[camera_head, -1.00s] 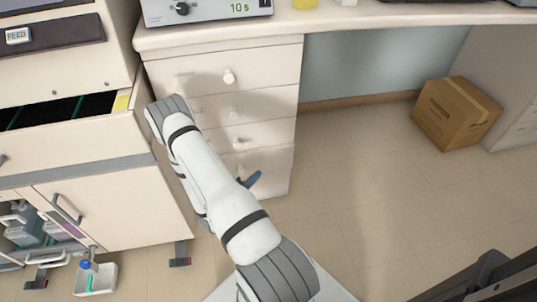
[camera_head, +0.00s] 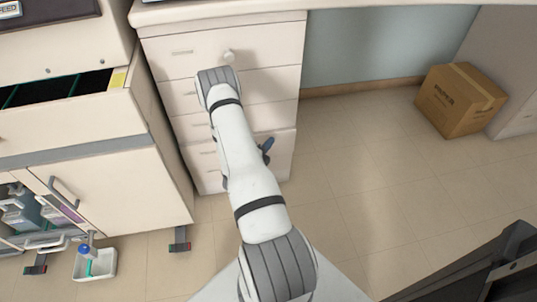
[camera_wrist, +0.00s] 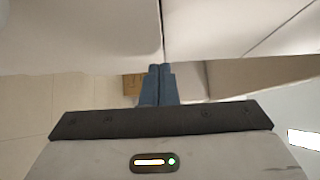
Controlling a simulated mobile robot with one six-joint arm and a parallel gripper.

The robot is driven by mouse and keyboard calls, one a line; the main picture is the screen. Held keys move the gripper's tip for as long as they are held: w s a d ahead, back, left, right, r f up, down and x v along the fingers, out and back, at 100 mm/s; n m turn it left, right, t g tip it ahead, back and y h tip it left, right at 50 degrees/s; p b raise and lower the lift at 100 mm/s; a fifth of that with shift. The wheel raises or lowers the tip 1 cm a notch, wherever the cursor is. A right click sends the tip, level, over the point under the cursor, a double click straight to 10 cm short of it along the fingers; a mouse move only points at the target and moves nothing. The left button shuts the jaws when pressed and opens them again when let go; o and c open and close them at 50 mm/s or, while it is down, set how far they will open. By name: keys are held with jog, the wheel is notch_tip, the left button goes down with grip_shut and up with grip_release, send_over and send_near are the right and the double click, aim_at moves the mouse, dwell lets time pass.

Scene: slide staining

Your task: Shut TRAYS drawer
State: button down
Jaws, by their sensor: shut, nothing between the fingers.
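No label reading TRAYS is legible in these views. A pale drawer stack (camera_head: 222,45) stands under the bench, with a round knob (camera_head: 229,57) on its top drawer. My arm hides much of its lower fronts. The lowest drawer front (camera_head: 282,160) is partly visible; I cannot tell whether it stands slightly out. My gripper (camera_head: 267,148) shows blue fingertips in front of the lower drawers in the head view. In the wrist view its fingers (camera_wrist: 157,85) are together and empty, close to pale panels (camera_wrist: 90,30); contact cannot be told.
At left, a cabinet has an open drawer (camera_head: 60,122) with a dark inside and a yellow tag. A small white tray (camera_head: 103,265) with a blue-capped bottle lies on the floor. A cardboard box (camera_head: 455,100) stands at right. The floor between is clear.

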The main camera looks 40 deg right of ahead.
jog(key=shift+w+d, duration=0.4)
jog(key=shift+w, duration=0.25)
jog(key=shift+w+d, duration=0.55)
jog(key=shift+w, duration=0.35)
jog(key=shift+w+r, duration=0.15)
jog(key=p, duration=0.3)
send_near(268, 134)
jog(key=s+a, duration=0.1)
jog(key=s, duration=0.1)
jog(key=s+a, duration=0.2)
jog(key=shift+a+f, duration=0.2)
jog(key=shift+a, duration=0.05)
